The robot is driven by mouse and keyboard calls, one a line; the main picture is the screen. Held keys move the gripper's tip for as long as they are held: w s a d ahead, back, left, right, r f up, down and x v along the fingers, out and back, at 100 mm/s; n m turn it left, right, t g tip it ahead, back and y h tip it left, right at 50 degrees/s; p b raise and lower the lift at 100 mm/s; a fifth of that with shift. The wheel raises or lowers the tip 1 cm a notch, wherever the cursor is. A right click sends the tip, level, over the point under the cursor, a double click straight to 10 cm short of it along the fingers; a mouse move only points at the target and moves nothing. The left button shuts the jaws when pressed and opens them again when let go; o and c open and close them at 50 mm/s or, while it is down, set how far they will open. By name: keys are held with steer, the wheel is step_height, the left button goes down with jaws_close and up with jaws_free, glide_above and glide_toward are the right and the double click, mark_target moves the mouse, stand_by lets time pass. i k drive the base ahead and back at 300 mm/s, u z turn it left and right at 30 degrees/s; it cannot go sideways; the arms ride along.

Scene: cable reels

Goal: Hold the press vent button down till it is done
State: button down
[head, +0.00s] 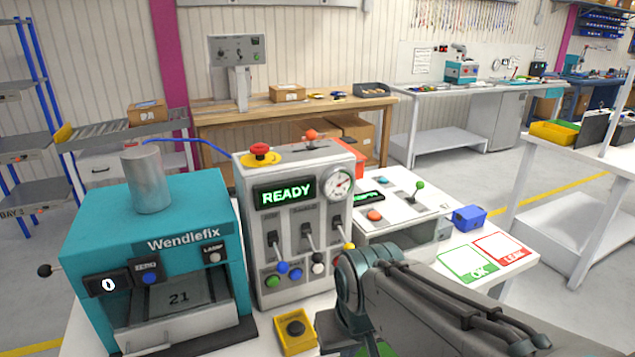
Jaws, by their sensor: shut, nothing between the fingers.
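The teal press (190,215), marked Wendlefix, stands at the left front of the white bench. Its front carries a blue button (150,278) under a small label that I cannot read for sure. A pale button (214,257) under a LAMP label sits to the right, and a small display (108,284) shows 0. A plate marked 21 lies in the press opening. I cannot tell from the labels which button is the vent button. My arm reaches in from the lower right and bends down in front of the bench; my gripper's fingers do not show.
A grey control box (298,215) beside the press reads READY, with a red stop button (260,149), levers, a gauge and several coloured buttons. A yellow box with a black button (295,328) sits in front.

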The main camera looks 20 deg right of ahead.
mark_target(316, 269)
steer(key=k, duration=1.35)
steer(key=z, duration=0.65)
steer(key=i, duration=1.3)
steer(key=u, duration=0.4)
